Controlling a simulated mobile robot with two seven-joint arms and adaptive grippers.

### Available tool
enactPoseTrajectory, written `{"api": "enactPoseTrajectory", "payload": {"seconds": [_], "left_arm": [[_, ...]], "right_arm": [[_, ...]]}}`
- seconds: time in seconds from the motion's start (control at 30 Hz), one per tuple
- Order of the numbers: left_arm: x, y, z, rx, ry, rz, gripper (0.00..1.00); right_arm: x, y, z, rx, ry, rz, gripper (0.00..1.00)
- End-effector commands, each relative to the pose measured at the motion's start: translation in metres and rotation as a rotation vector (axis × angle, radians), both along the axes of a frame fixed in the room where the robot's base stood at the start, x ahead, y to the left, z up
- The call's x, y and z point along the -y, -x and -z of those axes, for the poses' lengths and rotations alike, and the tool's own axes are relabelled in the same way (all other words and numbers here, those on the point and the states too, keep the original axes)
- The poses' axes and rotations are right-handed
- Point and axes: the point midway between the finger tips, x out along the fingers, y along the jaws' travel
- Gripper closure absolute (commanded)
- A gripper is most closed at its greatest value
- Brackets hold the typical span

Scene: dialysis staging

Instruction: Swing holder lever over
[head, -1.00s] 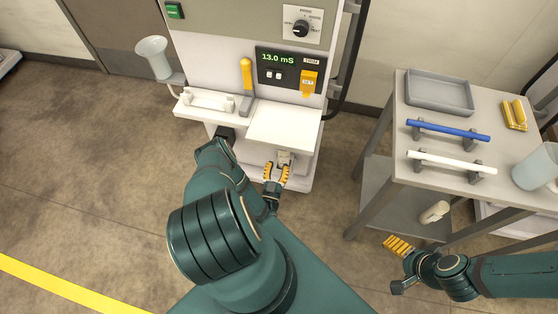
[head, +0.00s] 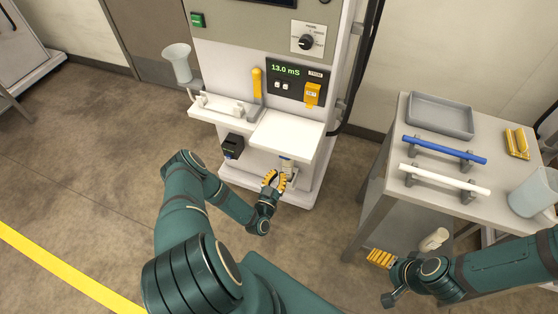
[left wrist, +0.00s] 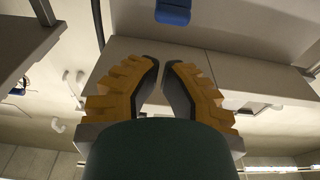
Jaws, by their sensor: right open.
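A yellow lever (head: 257,83) stands nearly upright at the front of the machine, on a grey base (head: 254,112) at the right end of a white holder ledge (head: 208,112). My left gripper (head: 275,179) is below the white shelf, lower than the lever and apart from it. Its yellow-padded fingers also show in the left wrist view (left wrist: 164,72), with a narrow gap between the tips and nothing held. My right gripper (head: 384,277) is open and empty, low beside the cart at the right.
A white shelf (head: 287,135) juts out above my left gripper. The display panel (head: 288,80) has an orange tag (head: 312,94). A clear cup (head: 178,62) is left of the lever. The cart (head: 392,160) carries a grey tray (head: 440,116), blue bar (head: 444,149) and white bar (head: 444,180).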

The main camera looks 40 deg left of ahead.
Motion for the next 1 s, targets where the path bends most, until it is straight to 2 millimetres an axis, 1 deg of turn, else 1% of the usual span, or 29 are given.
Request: {"api": "enactPoseTrajectory", "payload": {"seconds": [0.17,0.4,0.6,0.8,1.0], "left_arm": [[-0.005,-0.017,-0.003,0.002,-0.003,0.000,1.00],[-0.014,-0.057,-0.008,0.003,-0.002,0.000,1.00],[-0.021,-0.084,-0.013,0.002,-0.002,-0.001,1.00],[-0.023,-0.095,-0.016,0.001,-0.001,0.000,1.00],[-0.024,-0.096,-0.016,0.001,-0.001,-0.001,1.00]], "right_arm": [[0.000,-0.001,0.004,0.001,0.000,-0.001,0.18],[0.000,-0.002,0.012,0.005,0.001,0.001,0.18],[0.000,-0.003,0.018,0.008,0.001,0.002,0.18],[0.000,-0.004,0.020,0.010,0.001,0.003,0.18],[0.000,-0.004,0.019,0.010,0.001,0.003,0.18]]}}
